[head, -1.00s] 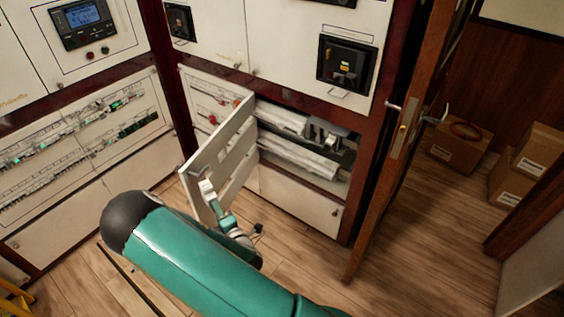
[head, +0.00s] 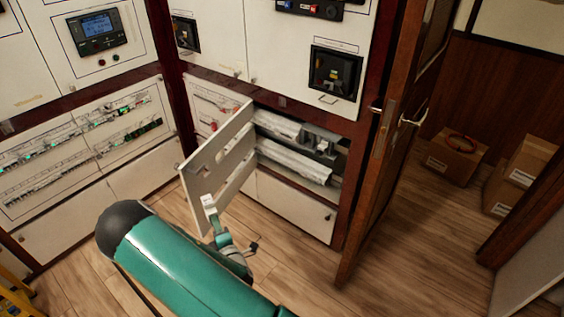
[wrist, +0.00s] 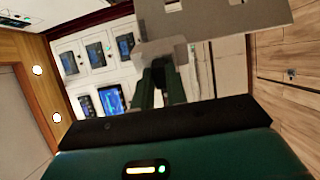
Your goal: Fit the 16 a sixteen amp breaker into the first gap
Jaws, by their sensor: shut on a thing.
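A pale slotted panel (head: 222,158) stands swung open at the lower cabinet in the head view. My gripper (head: 208,200) is at its lower left part. In the wrist view my gripper (wrist: 160,72) is shut on a pale grey piece (wrist: 152,48), which meets or overlaps the slotted panel (wrist: 215,20). I cannot tell whether this piece is the breaker or part of the panel. The opened bay shows pale rows (head: 295,168) and grey parts (head: 322,142). The panel hides the bay's left side. No sixteen amp marking is readable, and I cannot make out the first gap.
Another breaker board (head: 85,140) is on the left. A wooden door (head: 385,160) stands open right of the bay, with cardboard boxes (head: 452,158) beyond. A yellow ladder-like thing (head: 14,295) is at the lower left.

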